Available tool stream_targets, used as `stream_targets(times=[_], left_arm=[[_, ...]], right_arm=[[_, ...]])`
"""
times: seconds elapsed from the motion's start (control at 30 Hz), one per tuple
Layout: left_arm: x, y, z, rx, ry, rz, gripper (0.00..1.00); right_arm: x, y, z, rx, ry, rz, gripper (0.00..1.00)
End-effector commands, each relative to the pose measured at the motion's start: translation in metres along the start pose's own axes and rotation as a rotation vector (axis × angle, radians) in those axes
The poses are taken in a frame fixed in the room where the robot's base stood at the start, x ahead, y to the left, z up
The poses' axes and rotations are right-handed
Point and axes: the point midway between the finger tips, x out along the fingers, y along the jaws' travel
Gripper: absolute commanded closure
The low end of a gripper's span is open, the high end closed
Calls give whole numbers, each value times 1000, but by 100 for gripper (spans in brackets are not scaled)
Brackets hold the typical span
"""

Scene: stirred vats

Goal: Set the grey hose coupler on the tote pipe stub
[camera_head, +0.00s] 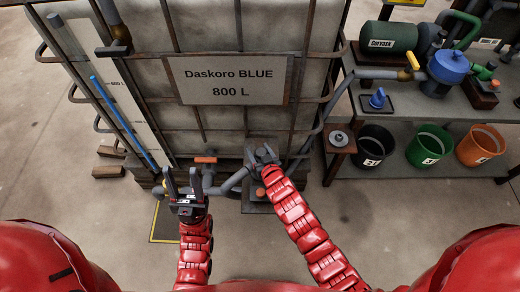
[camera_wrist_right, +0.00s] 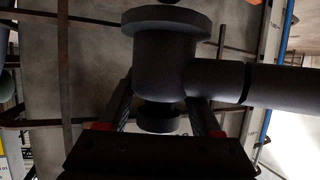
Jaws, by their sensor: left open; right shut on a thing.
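The grey hose coupler (camera_wrist_right: 165,62) fills the upper middle of the right wrist view, with a wide flange on top and a side pipe running right. My right gripper (camera_head: 262,158) is shut on it low at the front of the tote; the head view barely separates coupler and fingers. A dark round piece (camera_wrist_right: 158,118) sits below the coupler body between the fingers; I cannot tell whether it is part of the coupler or a stub. A grey pipe (camera_head: 232,182) slants up towards my right gripper; whether the coupler touches it is unclear. My left gripper (camera_head: 182,178) is open and empty, left of that pipe.
The caged tote (camera_head: 150,85) labelled Daskoro BLUE stands ahead, with an orange valve handle (camera_head: 205,159) low on it. A grey hose (camera_head: 325,107) runs right towards a blue pump (camera_head: 448,66) on a bench. Black, green and orange buckets stand under it.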

Motion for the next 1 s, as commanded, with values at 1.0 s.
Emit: stream_targets(times=[1.0], left_arm=[[-19, 1, 3, 0, 0, 0, 50]], right_arm=[[11, 1, 28, -1, -1, 2, 96]])
